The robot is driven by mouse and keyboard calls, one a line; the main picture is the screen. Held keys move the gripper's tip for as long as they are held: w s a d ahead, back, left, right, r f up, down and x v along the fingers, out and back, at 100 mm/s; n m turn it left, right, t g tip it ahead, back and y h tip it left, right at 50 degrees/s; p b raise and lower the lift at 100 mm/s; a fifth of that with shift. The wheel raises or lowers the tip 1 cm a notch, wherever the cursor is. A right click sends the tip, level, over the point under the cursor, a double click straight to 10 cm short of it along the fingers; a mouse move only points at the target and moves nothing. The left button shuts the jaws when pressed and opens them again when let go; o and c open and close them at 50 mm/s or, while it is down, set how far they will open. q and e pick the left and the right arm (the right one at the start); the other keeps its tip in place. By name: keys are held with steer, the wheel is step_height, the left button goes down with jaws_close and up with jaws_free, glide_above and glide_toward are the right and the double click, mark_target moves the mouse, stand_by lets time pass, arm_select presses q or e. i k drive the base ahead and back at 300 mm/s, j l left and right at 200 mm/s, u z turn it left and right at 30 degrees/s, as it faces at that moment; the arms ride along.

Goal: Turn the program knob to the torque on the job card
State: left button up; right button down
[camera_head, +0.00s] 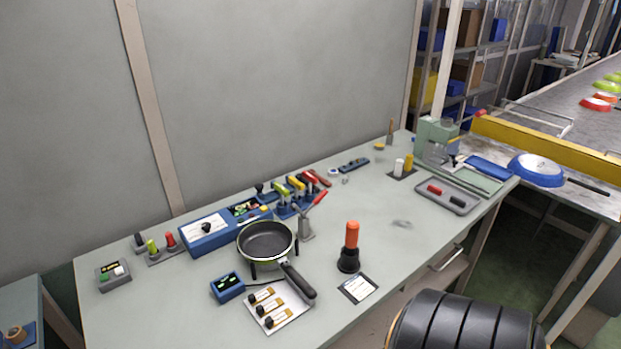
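A long blue unit (212,233) stands on the workbench, left of the pan. A small black knob (207,226) sits on its pale top panel; its markings are too small to read. A pale card in a dark frame (358,287) lies flat near the bench's front edge, right of the pan handle. It looks like the job card, but its print cannot be read. A small blue box with a lit dark display (228,287) stands in front of the pan. Neither of my grippers is in view.
A black frying pan (267,240) rests on a stand, its handle pointing toward the front edge. An orange-handled tool (351,235) stands upright in a black holder. A white plate with several dark-ended parts (278,306) lies before the pan. The bench's right middle is mostly clear.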

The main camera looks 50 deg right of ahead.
mark_target(206, 226)
steer(key=l+z, duration=0.15)
steer(key=z, duration=1.9)
steer(key=i+l+u, duration=0.15)
steer(key=l+u, duration=0.15)
steer(key=l, duration=0.25)
steer(key=i+l+u, duration=0.15)
steer(key=l, duration=0.15)
